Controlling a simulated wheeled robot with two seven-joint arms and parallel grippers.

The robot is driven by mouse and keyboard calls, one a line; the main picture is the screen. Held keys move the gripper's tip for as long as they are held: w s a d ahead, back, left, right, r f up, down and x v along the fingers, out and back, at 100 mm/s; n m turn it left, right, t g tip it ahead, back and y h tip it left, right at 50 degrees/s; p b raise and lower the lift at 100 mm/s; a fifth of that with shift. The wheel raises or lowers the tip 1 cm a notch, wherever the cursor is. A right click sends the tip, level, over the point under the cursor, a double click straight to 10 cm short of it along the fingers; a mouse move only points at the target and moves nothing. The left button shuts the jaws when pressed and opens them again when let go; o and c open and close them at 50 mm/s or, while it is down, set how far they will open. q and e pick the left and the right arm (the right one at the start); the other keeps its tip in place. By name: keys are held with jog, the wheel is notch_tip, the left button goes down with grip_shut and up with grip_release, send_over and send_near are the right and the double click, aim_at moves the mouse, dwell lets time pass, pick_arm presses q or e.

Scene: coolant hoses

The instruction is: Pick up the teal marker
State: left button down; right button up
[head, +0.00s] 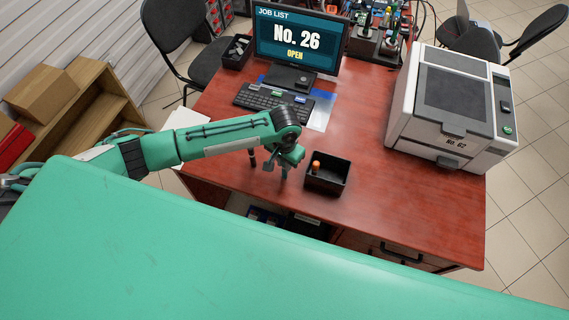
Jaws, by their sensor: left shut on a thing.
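My left gripper (283,165) is low over the front part of the red-brown desk, just left of a black open tray (328,174). It is shut on a slim, dark teal upright thing that looks like the teal marker (284,173); it is small and partly hidden by the gripper, so its details and any gap to the desk are unclear. An orange item (316,166) stands inside the tray at its left side. My right gripper is not in view.
A keyboard (273,101) and a monitor (297,40) reading "No. 26 OPEN" are behind the gripper. A grey-white machine (451,105) stands at the right. The desk (410,205) is clear between tray and machine. Chairs and shelves stand beyond.

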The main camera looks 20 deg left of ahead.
pick_arm(q)
notch_tip(320, 180, up, 20)
jog(key=b, duration=0.3)
dwell(0.6)
